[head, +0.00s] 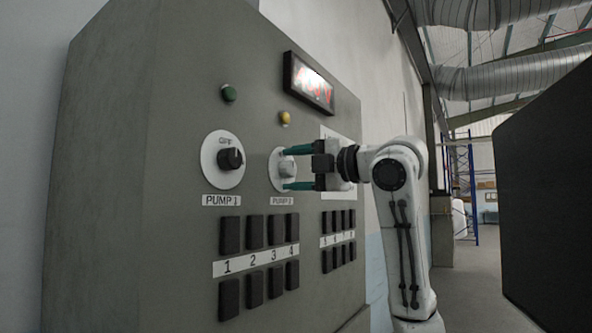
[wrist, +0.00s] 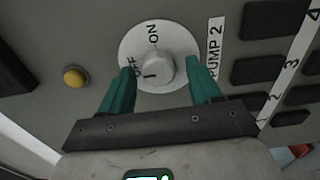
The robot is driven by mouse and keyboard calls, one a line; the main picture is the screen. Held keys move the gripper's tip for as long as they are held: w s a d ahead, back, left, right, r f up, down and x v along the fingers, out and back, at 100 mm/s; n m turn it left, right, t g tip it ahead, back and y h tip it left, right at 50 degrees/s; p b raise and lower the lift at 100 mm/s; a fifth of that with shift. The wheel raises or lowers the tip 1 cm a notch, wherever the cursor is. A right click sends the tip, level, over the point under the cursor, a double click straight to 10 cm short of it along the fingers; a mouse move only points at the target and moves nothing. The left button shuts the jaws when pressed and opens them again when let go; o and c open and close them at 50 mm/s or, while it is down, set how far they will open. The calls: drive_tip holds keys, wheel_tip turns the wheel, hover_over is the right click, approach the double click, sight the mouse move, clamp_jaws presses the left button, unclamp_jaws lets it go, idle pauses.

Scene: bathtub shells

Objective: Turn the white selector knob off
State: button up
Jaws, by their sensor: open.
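The white selector knob (wrist: 160,66) sits on a round white dial plate (wrist: 131,40) marked ON and OFF, beside the label PUMP 2 (wrist: 215,45). A short dark mark on the knob lies near the OFF lettering; I cannot tell its exact setting. The knob also shows in the head view (head: 287,168). My gripper (head: 284,170) is open, its two green fingers reaching to the panel above and below the knob in the head view. In the wrist view the fingers (wrist: 160,72) stand either side of the knob, with gaps visible.
A black knob (head: 231,158) on the PUMP 1 dial is to the left. Green (head: 229,93) and yellow (head: 285,117) buttons and a red-lit display (head: 308,82) are above. Numbered black buttons (head: 254,232) are below. A large dark block (head: 548,190) stands at the right.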

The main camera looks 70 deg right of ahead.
drive_tip(key=b+v, duration=0.2)
drive_tip(key=v, duration=0.8)
drive_tip(key=shift+s, duration=0.35)
drive_tip(key=shift+a, duration=0.15)
